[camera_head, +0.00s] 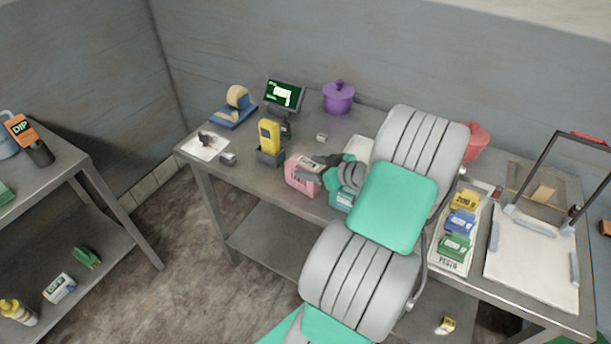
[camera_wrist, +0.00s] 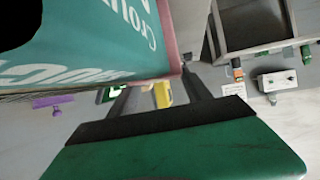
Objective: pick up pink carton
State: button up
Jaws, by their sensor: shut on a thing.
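The pink carton (camera_head: 302,176), with a pale label on its front, is near the front edge of the steel table. My gripper (camera_head: 320,164) reaches it from the right, with its dark fingers at the carton's upper right side. The fingers are shut on the carton, though the exact contact is partly hidden. In the wrist view, a big teal face with white lettering (camera_wrist: 85,45) and a pink edge (camera_wrist: 169,38) fills the upper left and hides part of the fingers.
A yellow handheld device (camera_head: 269,136) stands in a grey holder left of the carton. A screen (camera_head: 284,93), a purple pot (camera_head: 338,98) and a blue-and-tan item (camera_head: 234,106) are behind. A tray with small boxes (camera_head: 451,264) lies right of my arm.

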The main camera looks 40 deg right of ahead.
grip_shut()
